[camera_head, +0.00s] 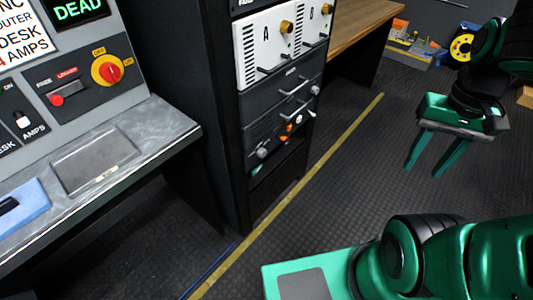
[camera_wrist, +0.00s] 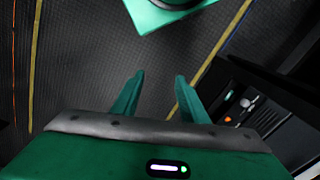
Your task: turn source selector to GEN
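No control marked as a source selector or GEN can be read in these views. A red rotary knob on a yellow disc (camera_head: 107,70) sits on the grey control panel at the upper left, with small yellow labels, one apparently reading OFF. My gripper (camera_head: 422,171) hangs over the open floor at the right, well apart from the panel and the rack. Its two green fingers are spread with nothing between them, as the wrist view also shows (camera_wrist: 160,76).
A black rack (camera_head: 285,120) with white units A and B stands mid-picture; its orange knob (camera_wrist: 228,119) shows in the wrist view. A grey desk (camera_head: 150,135) juts out below the panel. A wooden bench (camera_head: 350,25) stands behind. The floor between is clear.

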